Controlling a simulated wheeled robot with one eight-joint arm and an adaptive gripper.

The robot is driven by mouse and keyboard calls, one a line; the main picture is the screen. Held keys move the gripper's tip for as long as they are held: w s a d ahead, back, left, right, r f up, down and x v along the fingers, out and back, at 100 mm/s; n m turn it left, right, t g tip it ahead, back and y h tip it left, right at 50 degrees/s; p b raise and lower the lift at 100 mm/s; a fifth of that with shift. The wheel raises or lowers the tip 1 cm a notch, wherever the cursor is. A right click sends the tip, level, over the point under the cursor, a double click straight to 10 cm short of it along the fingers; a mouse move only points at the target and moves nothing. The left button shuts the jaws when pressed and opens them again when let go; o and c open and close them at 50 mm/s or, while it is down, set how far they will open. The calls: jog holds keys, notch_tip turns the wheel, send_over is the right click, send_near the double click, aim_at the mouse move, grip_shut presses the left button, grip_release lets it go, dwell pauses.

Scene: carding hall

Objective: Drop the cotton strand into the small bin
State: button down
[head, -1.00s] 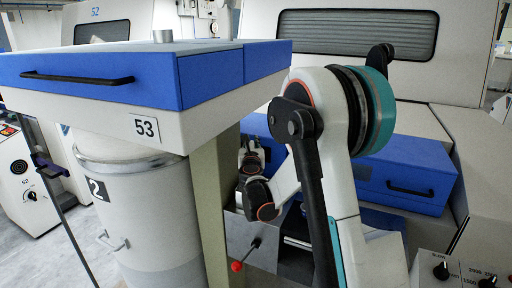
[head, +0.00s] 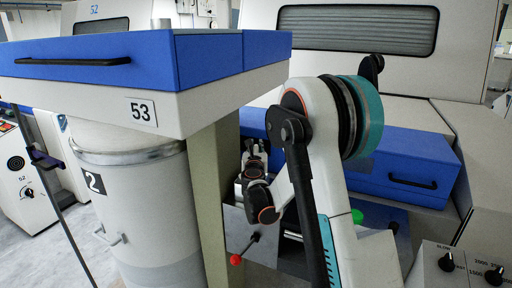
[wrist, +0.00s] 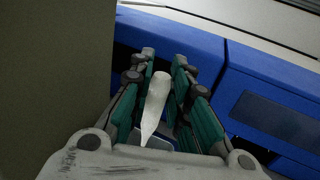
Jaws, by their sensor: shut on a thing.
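The cotton strand (wrist: 155,105) is a white, slightly tapered piece. In the wrist view it stands between the green-padded fingers of my gripper (wrist: 163,80), which is shut on it. In the head view the end of my arm is small and dark beside the pale post, and the strand cannot be made out there. I cannot identify the small bin with certainty in either view.
A blue drawer unit (head: 150,65) marked 53 juts out at the left, above a white can (head: 140,200) marked 2. A pale post (head: 212,200) stands close beside my arm. A red-knobbed lever (head: 236,259) and a blue machine panel (head: 400,170) are nearby.

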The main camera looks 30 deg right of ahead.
jog(key=c, duration=1.4)
grip_release()
jog(key=shift+c, duration=0.2)
jog(key=v, duration=1.2)
